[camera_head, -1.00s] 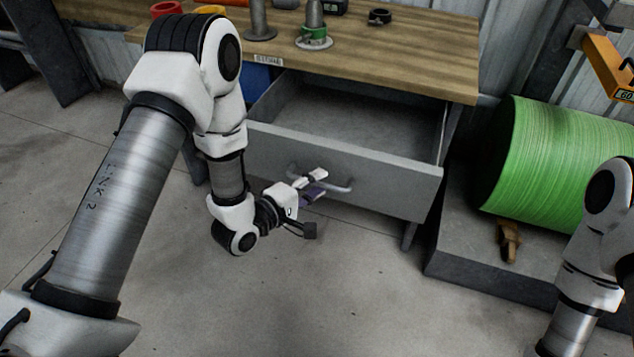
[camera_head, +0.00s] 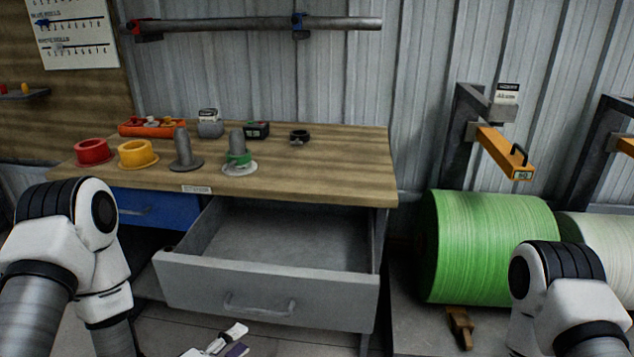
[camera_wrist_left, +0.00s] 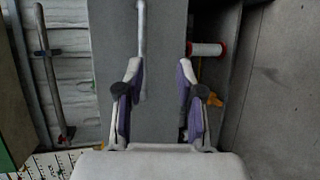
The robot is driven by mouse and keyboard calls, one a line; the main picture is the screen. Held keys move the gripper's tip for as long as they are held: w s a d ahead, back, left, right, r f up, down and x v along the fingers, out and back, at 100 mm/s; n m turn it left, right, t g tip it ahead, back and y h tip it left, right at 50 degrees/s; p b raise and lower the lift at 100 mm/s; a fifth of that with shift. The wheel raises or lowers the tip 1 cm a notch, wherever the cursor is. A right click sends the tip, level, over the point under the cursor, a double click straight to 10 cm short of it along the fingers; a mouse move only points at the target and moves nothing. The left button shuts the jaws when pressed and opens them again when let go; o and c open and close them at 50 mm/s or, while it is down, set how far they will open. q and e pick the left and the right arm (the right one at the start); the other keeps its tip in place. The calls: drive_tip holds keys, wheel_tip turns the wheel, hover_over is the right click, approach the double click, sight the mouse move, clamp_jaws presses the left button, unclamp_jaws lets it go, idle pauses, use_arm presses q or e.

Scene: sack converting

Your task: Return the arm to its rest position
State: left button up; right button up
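My left arm comes in at the left of the head view. Its gripper (camera_head: 238,342) shows at the bottom edge, in front of and below the handle (camera_head: 258,306) of the grey drawer (camera_head: 190,283). The drawer is pulled out, and its visible inside looks empty. In the left wrist view the two fingers of the left gripper (camera_wrist_left: 158,85) are spread with nothing held between them. The grey drawer front (camera_wrist_left: 165,25) and its handle (camera_wrist_left: 141,35) lie beyond them. Part of my right arm shows at the lower right, but its gripper is out of view.
The wooden bench (camera_head: 330,175) carries a red ring (camera_head: 93,151), a yellow ring (camera_head: 137,154), grey posts and an orange tray (camera_head: 160,129). A closed blue drawer (camera_head: 150,208) is left of the open one. A large green roll (camera_head: 490,247) stands at right.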

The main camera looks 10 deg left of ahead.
use_arm(q)
drive_tip(key=s+f+m+g+y, duration=0.2)
drive_tip(key=s+f+g, duration=0.25)
drive_tip(key=f, duration=0.35)
drive_tip(key=s+f+m+g+y, duration=0.1)
drive_tip(key=s+f+m+g, duration=0.2)
drive_tip(key=s+f, duration=0.4)
drive_tip(key=s+a+f+m+g+y, duration=0.2)
drive_tip(key=s+a+f+m+g, duration=0.15)
drive_tip(key=s, duration=0.25)
drive_tip(key=s+a+f+m+g+y, duration=0.2)
drive_tip(key=s+m+g, duration=0.1)
drive_tip(key=s+m, duration=0.15)
wheel_tip(320, 180, up, 17)
drive_tip(key=p, duration=1.6)
drive_tip(key=shift+s+d+p, duration=0.25)
drive_tip(key=shift+s+p, duration=0.05)
drive_tip(key=shift+p, duration=0.1)
